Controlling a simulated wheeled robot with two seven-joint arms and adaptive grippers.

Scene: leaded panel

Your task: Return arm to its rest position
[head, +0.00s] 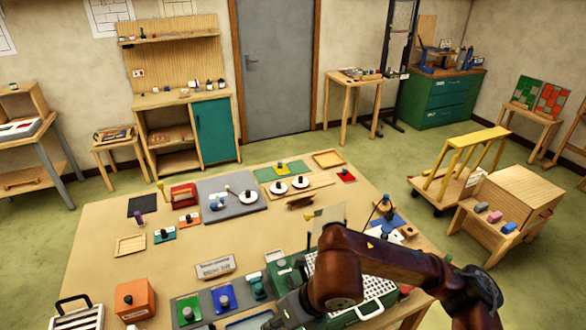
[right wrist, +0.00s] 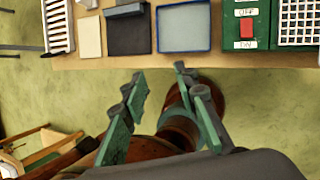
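My right arm (head: 380,262) comes in from the lower right of the head view. It bends over the green box with the white grid (head: 385,287) and runs down toward the bottom edge. Its gripper is not clearly visible there. In the right wrist view my right gripper (right wrist: 160,88) has its two green fingers spread wide, with nothing held between them. The fingers show over the floor, just short of the table edge (right wrist: 120,62). Dark red parts of my own body show behind them. My left gripper is in neither view.
The work table (head: 100,222) holds an orange block (head: 135,299), a grey board (head: 218,208) and several coloured tiles. The wrist view shows a blue-rimmed tray (right wrist: 183,48) and a red switch (right wrist: 246,28) near the edge. A yellow-handled cart (head: 440,192) stands right of the table.

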